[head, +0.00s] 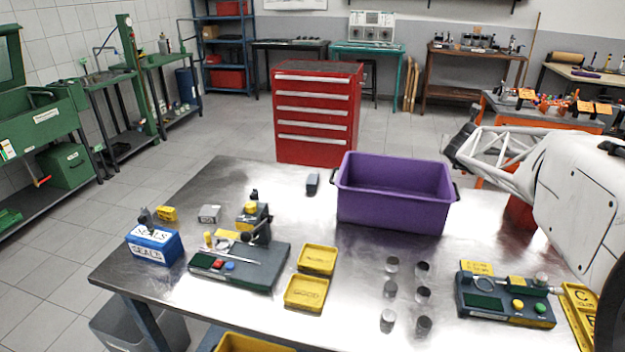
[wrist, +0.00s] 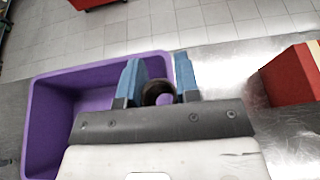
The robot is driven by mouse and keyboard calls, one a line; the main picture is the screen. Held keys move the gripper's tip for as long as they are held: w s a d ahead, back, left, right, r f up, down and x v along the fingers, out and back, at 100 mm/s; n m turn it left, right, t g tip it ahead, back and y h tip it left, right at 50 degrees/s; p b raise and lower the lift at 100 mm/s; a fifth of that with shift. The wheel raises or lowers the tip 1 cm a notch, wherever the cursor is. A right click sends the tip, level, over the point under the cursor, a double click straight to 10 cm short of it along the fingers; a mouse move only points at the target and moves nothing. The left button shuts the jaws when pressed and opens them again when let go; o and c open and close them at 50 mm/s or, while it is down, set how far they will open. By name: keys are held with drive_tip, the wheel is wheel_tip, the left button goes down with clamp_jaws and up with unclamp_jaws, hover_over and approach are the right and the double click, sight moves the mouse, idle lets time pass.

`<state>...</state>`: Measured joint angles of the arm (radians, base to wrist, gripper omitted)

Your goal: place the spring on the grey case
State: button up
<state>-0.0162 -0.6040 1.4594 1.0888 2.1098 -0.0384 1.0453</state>
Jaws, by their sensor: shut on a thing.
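My gripper (wrist: 160,75) shows in the wrist view with its two blue fingers closed around a dark round thing, the spring (wrist: 158,93) by its look; its coils are not clear. My gripper is at the right side of the purple bin. In the head view the end of my arm is at the right, and the fingers cannot be made out. A small grey case (head: 209,213) with a pale label sits on the left part of the metal table, behind the green-topped fixture. It is far left of my gripper.
The purple bin (head: 395,222) stands between my arm and the grey case. A blue SEALS box (head: 153,246), a fixture (head: 240,268), yellow trays (head: 306,293) and several small metal cylinders (head: 388,319) occupy the table. A red box (wrist: 290,75) is right of my gripper.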

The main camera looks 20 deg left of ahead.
drive_tip(key=shift+w+a+m+h, duration=0.65)
drive_tip(key=shift+w+a, duration=0.35)
drive_tip(key=shift+a, duration=1.15)
drive_tip(key=m+g+h, duration=0.6)
drive_tip(key=m+h, duration=0.3)
drive_tip(key=h, duration=0.1)
hover_over(315, 182)
wheel_tip(315, 182, down, 7)
drive_tip(key=shift+w, duration=0.15)
drive_tip(key=shift+a+f+y, duration=0.1)
drive_tip(key=shift+y, duration=0.15)
drive_tip(key=shift+f, duration=3.05)
drive_tip(key=shift+f, duration=1.9)
